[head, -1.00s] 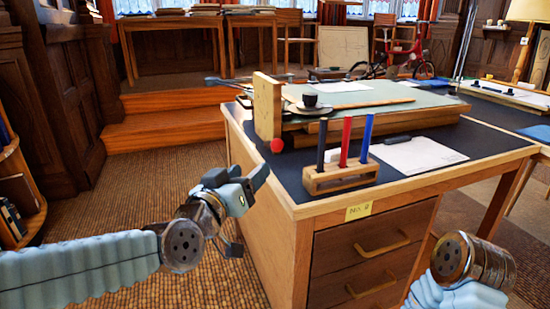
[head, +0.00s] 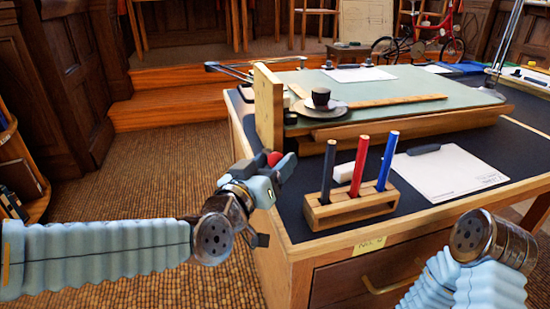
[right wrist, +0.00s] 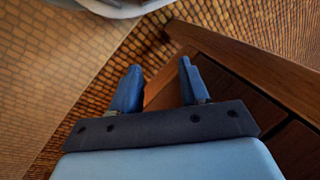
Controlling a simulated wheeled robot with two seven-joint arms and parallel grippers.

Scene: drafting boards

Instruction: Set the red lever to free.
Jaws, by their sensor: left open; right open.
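The lever's red ball knob (head: 274,158) shows at the near edge of the upright wooden board (head: 268,108), at the left end of the drafting board (head: 385,95). Its shaft and any markings are hidden or too small to read. My left gripper (head: 267,170) is open at the knob, with its fingers partly covering the knob from below. I cannot tell whether they touch it. My right gripper (right wrist: 157,88) is open and empty in the right wrist view, near the desk's wooden side. Its fingers are out of the head view.
A wooden holder (head: 350,208) with black, red and blue sticks stands on the desk's near corner. A clipboard (head: 448,172) lies at right. Floor left of the desk is clear.

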